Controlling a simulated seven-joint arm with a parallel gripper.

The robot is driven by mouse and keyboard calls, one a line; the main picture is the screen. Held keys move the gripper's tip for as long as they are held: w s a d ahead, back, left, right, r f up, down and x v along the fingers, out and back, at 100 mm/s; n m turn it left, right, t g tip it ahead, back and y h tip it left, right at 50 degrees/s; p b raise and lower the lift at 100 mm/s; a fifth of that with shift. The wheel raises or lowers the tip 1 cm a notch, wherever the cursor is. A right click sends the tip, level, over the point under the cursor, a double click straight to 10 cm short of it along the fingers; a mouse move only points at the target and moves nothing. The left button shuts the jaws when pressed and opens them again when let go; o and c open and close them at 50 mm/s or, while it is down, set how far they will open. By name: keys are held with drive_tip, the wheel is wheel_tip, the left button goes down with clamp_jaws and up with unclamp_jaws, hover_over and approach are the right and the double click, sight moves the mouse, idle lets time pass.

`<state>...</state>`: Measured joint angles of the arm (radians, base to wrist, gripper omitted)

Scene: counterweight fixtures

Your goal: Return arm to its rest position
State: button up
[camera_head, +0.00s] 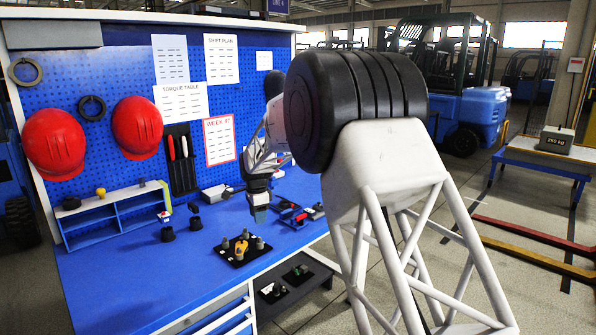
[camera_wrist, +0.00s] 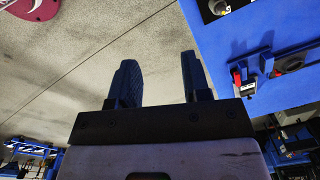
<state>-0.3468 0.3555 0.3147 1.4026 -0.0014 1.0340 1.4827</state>
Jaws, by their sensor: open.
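My gripper (camera_head: 259,212) hangs at the end of my arm over the back right part of the blue workbench (camera_head: 110,285) in the head view. In the wrist view my gripper (camera_wrist: 160,62) has its two dark fingers apart, with only grey floor between them. Nothing is held. The black drum and white lattice of my own arm fill the middle and right of the head view and hide part of the bench's right side.
A black plate with several pegs and a yellow piece (camera_head: 241,247) lies on the bench. Red-and-black fixtures (camera_head: 293,216) stand close to the gripper's right. A blue shelf (camera_head: 115,213) stands at left. A pegboard (camera_head: 100,65) with two red helmets (camera_head: 137,127) rises behind. The bench's front left is clear.

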drive_tip(key=s+d+r+n, duration=0.2)
drive_tip(key=s+d+r, duration=0.3)
drive_tip(key=s+d, duration=0.25)
drive_tip(key=s+d+r+n+t, duration=0.1)
drive_tip(key=s+d+r+n, duration=0.1)
drive_tip(key=s+d+r, duration=0.55)
drive_tip(key=s+d+r+n, duration=0.2)
drive_tip(key=s+d, duration=0.4)
drive_tip(key=s, duration=0.4)
drive_tip(key=s+d+f+n, duration=0.1)
drive_tip(key=s+d+n, duration=0.1)
drive_tip(key=s, duration=0.9)
drive_tip(key=s+d+f+n, duration=0.2)
drive_tip(key=s+d, duration=0.3)
drive_tip(key=s, duration=0.6)
drive_tip(key=s+d+f+n+t, duration=0.1)
drive_tip(key=s+d, duration=0.3)
drive_tip(key=s, duration=0.8)
drive_tip(key=shift+d+f+n, duration=0.2)
drive_tip(key=shift+f+n, duration=0.15)
drive_tip(key=shift+n, duration=0.55)
drive_tip(key=shift+s, duration=0.1)
